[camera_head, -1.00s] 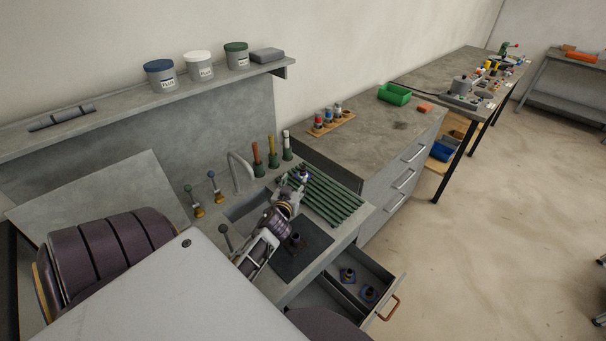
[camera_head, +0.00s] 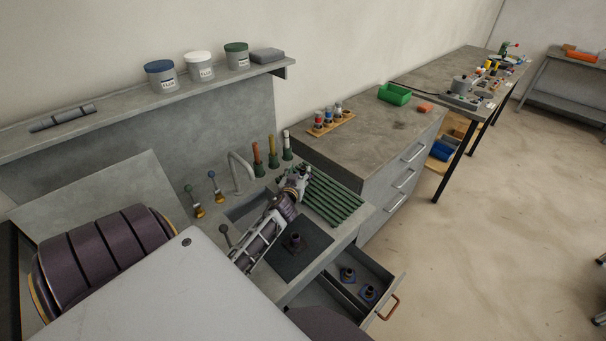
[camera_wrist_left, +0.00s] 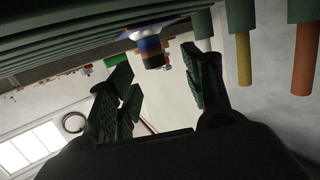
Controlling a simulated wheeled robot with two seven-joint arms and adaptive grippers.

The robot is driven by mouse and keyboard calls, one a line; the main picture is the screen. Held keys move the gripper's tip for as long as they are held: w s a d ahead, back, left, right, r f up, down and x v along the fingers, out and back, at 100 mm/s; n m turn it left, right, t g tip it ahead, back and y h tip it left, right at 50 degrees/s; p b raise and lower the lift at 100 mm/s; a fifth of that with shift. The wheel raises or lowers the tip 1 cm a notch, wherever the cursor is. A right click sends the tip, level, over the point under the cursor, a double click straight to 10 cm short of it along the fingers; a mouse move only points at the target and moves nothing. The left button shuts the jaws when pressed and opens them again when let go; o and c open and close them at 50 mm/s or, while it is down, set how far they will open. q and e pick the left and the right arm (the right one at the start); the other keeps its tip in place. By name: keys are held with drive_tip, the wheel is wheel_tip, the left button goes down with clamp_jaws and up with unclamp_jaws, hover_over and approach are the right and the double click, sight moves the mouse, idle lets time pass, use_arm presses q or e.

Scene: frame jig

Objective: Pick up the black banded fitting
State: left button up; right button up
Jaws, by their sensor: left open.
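A dark fitting with a blue and orange band (camera_wrist_left: 150,46) is at the green slatted rack in the left wrist view. Its black end lies beyond the fingertips, in the gap between them. I cannot tell that either finger touches it. My left gripper (camera_wrist_left: 160,82) is open and empty. In the head view the left gripper (camera_head: 303,174) is at the left edge of the green rack (camera_head: 335,203) and largely hides that fitting. Another dark fitting (camera_head: 295,242) stands on the black mat. My right gripper is out of view.
An open drawer (camera_head: 393,307) holds two blue-based fittings (camera_head: 348,275). Orange, yellow and white-topped green-based tools (camera_head: 272,153) stand behind the sink, close to the gripper. A tap (camera_head: 240,172) rises beside them. A wooden tray (camera_head: 332,124) holds several fittings on the counter.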

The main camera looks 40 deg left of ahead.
sight(303, 169)
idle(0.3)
use_arm(q)
drive_tip(key=shift+d+x, duration=0.25)
drive_tip(key=shift+x, duration=2.5)
drive_tip(key=shift+d, duration=0.1)
clamp_jaws()
